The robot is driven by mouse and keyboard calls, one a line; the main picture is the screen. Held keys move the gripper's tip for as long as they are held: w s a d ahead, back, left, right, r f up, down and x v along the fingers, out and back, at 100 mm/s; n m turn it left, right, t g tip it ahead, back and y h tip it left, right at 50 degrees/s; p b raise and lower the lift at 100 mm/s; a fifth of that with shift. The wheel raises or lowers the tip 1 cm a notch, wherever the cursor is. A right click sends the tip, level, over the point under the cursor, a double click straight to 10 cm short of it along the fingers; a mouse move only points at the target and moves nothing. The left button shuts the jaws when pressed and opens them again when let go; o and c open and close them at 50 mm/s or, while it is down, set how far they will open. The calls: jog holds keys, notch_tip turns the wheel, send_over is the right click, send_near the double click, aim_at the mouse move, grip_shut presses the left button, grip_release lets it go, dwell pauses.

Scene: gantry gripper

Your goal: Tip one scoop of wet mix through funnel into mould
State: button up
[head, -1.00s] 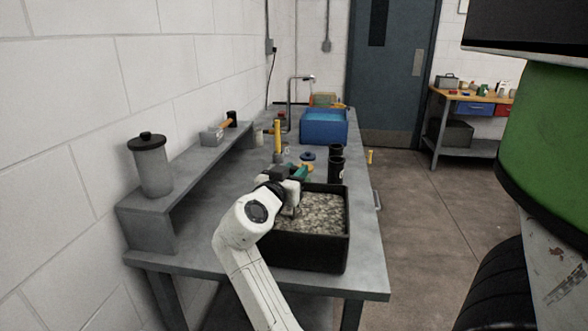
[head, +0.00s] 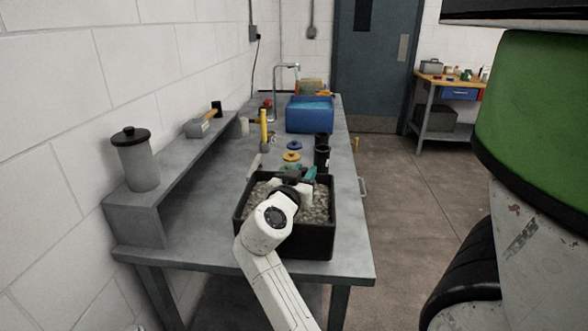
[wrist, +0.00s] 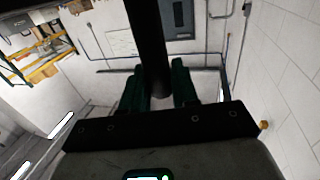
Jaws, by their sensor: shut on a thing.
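A black bin (head: 325,238) of grey lumpy wet mix (head: 262,194) stands at the near end of the bench. My gripper (head: 309,174) is over the back of the bin. In the wrist view its green fingers (wrist: 158,88) are shut on a dark round bar (wrist: 146,40), which looks like the scoop's handle. The scoop's bowl and any load in it are hidden. Two black cylinders (head: 321,155), possibly the mould and funnel, stand just behind the bin. I cannot tell which is which.
A blue tub (head: 309,117) stands farther back. A raised shelf (head: 170,165) with a lidded canister (head: 134,158) runs along the wall. The bench's front left is clear.

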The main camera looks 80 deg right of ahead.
notch_tip(320, 180, up, 16)
jog(key=w+p, duration=0.2)
jog(key=p, duration=0.6)
jog(key=shift+f, duration=0.15)
dwell(0.8)
jog(key=shift+w+a, duration=0.1)
